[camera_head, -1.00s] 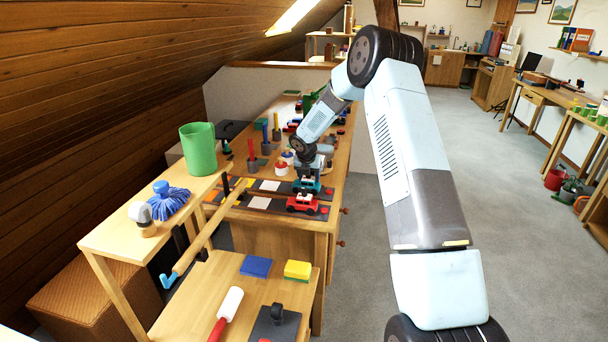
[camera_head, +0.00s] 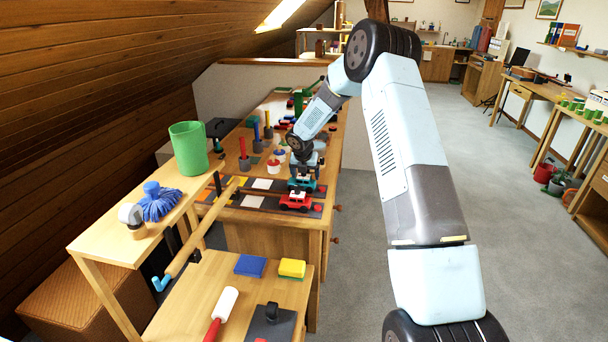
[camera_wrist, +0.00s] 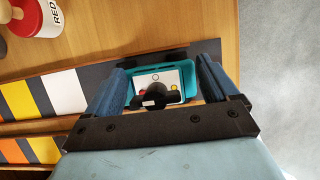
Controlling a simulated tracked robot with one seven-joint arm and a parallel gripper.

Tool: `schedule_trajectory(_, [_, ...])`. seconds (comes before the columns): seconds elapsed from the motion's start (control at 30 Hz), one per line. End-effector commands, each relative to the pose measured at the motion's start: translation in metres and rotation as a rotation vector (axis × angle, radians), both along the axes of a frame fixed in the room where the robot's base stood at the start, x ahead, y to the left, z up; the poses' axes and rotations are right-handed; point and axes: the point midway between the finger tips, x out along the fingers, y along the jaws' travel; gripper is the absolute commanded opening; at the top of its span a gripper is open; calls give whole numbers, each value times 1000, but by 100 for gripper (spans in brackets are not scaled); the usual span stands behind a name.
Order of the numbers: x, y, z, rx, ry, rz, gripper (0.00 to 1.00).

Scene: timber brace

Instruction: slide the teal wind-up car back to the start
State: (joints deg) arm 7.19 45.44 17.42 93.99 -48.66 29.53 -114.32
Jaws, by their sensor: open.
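The teal wind-up car (camera_head: 301,185) stands on the far lane of a dark track (camera_head: 236,199), near its right end. In the wrist view the car (camera_wrist: 186,96) lies between the two blue-padded fingers of my gripper (camera_wrist: 163,82). The fingers are open on either side of it; I cannot tell whether either touches it. In the head view my gripper (camera_head: 304,171) is right above the car and hides part of it. The lane's orange, yellow and white patches (camera_wrist: 65,91) run left from the car. A red car (camera_head: 296,201) stands on the near lane, beside the teal one.
A white and red pot lettered "RED" (camera_wrist: 40,18) stands beyond the lane; several pegs in holders (camera_head: 244,155) stand farther back. A green bin (camera_head: 189,148) stands on the left shelf.

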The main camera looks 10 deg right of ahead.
Motion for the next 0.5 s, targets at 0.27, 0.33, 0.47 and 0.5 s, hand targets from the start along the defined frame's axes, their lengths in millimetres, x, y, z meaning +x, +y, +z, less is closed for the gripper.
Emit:
schedule_trajectory(0.27, [-4,3,13,1,-3,0,87])
schedule_trajectory(0.33, [-8,4,23,2,-3,-1,87])
schedule_trajectory(0.47, [-16,8,47,0,-3,2,87])
schedule_trajectory(0.5, [-19,9,55,1,-3,1,87])
